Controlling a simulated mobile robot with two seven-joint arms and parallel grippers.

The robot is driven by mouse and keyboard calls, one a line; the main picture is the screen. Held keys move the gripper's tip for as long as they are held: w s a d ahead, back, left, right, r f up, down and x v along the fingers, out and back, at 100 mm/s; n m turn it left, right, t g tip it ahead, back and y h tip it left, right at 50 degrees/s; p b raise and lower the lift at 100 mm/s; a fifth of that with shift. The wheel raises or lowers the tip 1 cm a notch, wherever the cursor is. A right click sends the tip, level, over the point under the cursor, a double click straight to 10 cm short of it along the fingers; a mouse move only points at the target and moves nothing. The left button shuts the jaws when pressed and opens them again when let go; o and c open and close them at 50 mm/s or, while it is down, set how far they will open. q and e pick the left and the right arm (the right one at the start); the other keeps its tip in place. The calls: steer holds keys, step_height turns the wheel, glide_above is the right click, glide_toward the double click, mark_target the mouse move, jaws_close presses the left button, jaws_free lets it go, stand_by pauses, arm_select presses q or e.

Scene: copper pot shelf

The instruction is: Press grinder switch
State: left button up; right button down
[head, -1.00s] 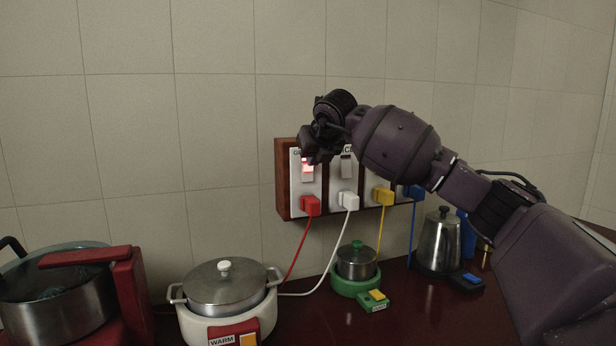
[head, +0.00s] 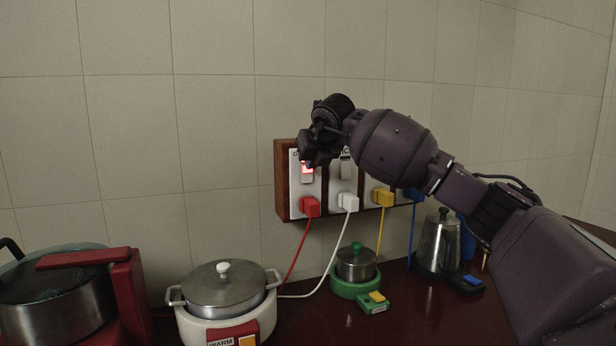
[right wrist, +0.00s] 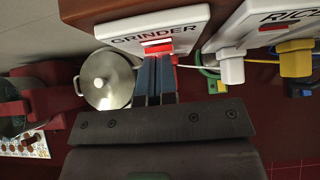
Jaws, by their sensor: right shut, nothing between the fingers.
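The grinder switch (head: 307,169) is on the leftmost white plate of the wall panel and glows red. In the right wrist view the switch (right wrist: 157,46) sits on the plate labelled GRINDER (right wrist: 185,33). My right gripper (head: 309,163) is in front of the upper part of that plate and hides part of it. In the right wrist view the right gripper (right wrist: 155,60) is shut and empty, its fingertips at the switch's edge. I cannot tell whether they touch it. My left gripper is not in view.
A red plug (head: 310,206) sits just below the switch, with white (head: 347,201) and yellow (head: 383,196) plugs to its right. A lidded white cooker (head: 225,300), a small green-based pot (head: 356,264) and a kettle (head: 440,243) stand on the counter below.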

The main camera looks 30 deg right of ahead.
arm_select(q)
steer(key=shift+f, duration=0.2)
arm_select(e)
steer(key=shift+w+f, duration=0.25)
steer(key=shift+w, duration=0.05)
steer(key=shift+w, duration=0.15)
stand_by(0.3)
steer(key=shift+r, duration=0.1)
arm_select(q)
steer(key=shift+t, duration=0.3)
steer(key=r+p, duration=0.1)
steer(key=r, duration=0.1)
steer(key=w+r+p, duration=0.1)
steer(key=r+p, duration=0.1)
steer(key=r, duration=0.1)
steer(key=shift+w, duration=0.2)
arm_select(e)
steer(key=v, duration=0.3)
steer(key=s+f+v, duration=0.1)
steer(key=v, duration=0.1)
steer(key=shift+s+r, duration=0.2)
steer(key=shift+r, duration=0.05)
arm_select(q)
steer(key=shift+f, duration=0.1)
